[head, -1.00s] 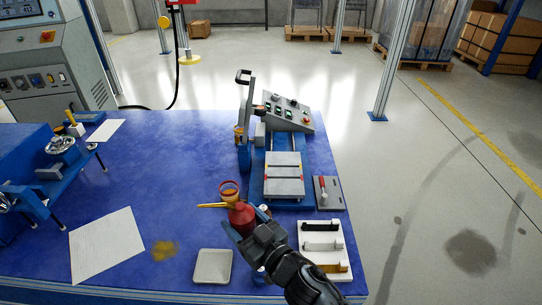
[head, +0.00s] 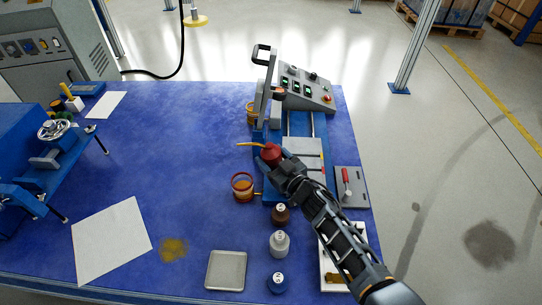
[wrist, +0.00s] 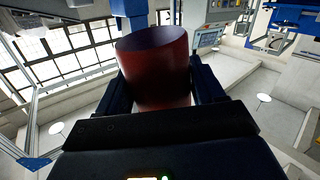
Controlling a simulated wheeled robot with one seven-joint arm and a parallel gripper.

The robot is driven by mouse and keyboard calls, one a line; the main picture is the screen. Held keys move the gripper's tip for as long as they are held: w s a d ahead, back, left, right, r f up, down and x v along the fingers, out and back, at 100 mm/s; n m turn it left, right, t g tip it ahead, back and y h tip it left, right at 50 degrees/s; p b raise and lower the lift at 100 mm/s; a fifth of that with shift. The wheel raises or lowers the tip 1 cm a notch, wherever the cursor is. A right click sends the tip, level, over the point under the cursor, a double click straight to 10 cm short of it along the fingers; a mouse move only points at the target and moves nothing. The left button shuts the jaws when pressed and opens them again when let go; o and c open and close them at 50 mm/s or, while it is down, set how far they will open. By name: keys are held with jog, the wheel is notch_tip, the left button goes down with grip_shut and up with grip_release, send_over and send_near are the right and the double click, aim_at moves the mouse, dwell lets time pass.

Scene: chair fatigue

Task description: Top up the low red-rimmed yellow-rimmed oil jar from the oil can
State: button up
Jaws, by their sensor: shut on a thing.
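The oil can (head: 271,153) is red with a thin yellow spout that points left in the head view. My gripper (head: 273,162) is shut on its body, and the can also fills the middle of the wrist view (wrist: 155,70) between the two fingers. A glass jar (head: 243,188) with a red rim and amber oil low inside stands on the blue table, nearer the front than the can. The spout tip is beyond the jar, not over its mouth. A second jar (head: 251,114) with amber colouring stands farther back, partly hidden by the blue machine.
The blue and grey machine (head: 308,95) with its control box stands just beyond my gripper. A grey tray (head: 226,270) lies front left. The table's middle left is clear.

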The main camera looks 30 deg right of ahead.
jog(key=shift+r, duration=0.15)
jog(key=shift+s+d+f+n+g+p, duration=0.15)
jog(key=shift+d+f+n+g+p, duration=0.1)
jog(key=shift+d+f+n+p, duration=0.25)
jog(key=shift+s+d+f+n+g+p, duration=0.2)
jog(key=shift+f+n+g+p, duration=0.1)
jog(key=shift+f+n, duration=0.4)
jog(key=shift+d+r+n+g+h+p, duration=0.3)
jog(key=shift+n+p, duration=0.4)
jog(key=shift+p, duration=0.4)
jog(key=shift+s+d+r+n+g+h+p, duration=0.15)
jog(key=shift+r+n+g+h+p, duration=0.25)
jog(key=shift+r+n+p, duration=1.05)
jog(key=shift+f+m+p, duration=0.45)
jog(key=shift+f, duration=0.1)
dwell(0.5)
jog(key=f+m+b, duration=0.2)
jog(key=b, duration=0.1)
jog(key=a+f+t+y+b, duration=0.1)
jog(key=f+b, duration=0.1)
jog(key=shift+w+m, duration=0.2)
jog(key=shift+m, duration=0.2)
jog(key=shift+a+f+m+t+b, duration=0.1)
jog(key=shift+f+m+t+b, duration=0.1)
jog(key=shift+m+t+b, duration=0.25)
jog(key=shift+r, duration=0.15)
